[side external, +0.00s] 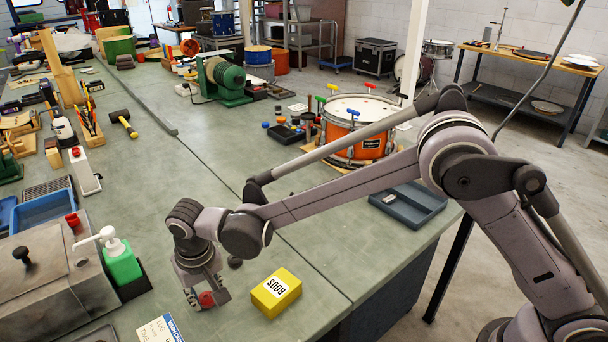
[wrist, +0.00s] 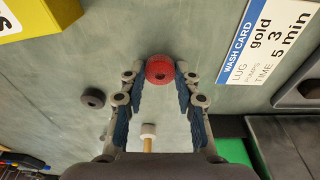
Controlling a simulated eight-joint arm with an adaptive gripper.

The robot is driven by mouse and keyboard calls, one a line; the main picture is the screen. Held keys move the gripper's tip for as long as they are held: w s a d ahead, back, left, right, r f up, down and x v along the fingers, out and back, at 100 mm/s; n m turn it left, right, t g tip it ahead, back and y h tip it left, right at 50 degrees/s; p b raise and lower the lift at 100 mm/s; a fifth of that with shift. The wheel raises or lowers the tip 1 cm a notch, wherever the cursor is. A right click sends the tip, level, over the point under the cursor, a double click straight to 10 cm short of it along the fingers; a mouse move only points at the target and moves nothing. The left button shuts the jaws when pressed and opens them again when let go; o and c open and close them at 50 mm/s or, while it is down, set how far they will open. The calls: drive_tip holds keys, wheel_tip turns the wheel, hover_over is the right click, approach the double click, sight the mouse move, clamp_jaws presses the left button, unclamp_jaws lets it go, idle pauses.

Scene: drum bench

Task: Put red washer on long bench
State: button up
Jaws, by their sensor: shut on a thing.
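The red washer (side external: 206,298) is a small thick ring, held between the fingertips of my gripper (side external: 204,300) low over the near part of the green-topped long bench (side external: 215,172). In the wrist view the red washer (wrist: 159,70) sits between the two blue-padded fingers of my gripper (wrist: 159,76), which are shut on it. The pictures do not clearly show whether the washer touches the bench top. The bench top (wrist: 60,65) fills much of the wrist view.
A dark washer (side external: 235,262) lies close to my gripper. A yellow box (side external: 276,292) stands to its right. A wash card (side external: 160,329) lies at the near edge. A green pump bottle (side external: 120,262) and a steel tank (side external: 58,285) stand left.

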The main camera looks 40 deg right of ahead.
drive_tip(key=shift+f, duration=0.1)
drive_tip(key=o, duration=0.7)
drive_tip(key=shift+c, duration=0.2)
wheel_tip(320, 180, up, 12)
drive_tip(key=s, duration=0.2)
drive_tip(key=d+r, duration=0.4)
drive_tip(key=d, duration=0.6)
drive_tip(key=s+d+f+t, duration=0.1)
drive_tip(key=s+d+t, duration=0.1)
drive_tip(key=s+d, duration=0.6)
drive_tip(key=s+d+f+t, duration=0.1)
drive_tip(key=s+d+t, duration=0.2)
drive_tip(key=s+d, duration=0.5)
drive_tip(key=d, duration=0.7)
drive_tip(key=shift+s+d+f, duration=0.15)
drive_tip(key=shift+s+d, duration=0.05)
drive_tip(key=shift+d, duration=0.05)
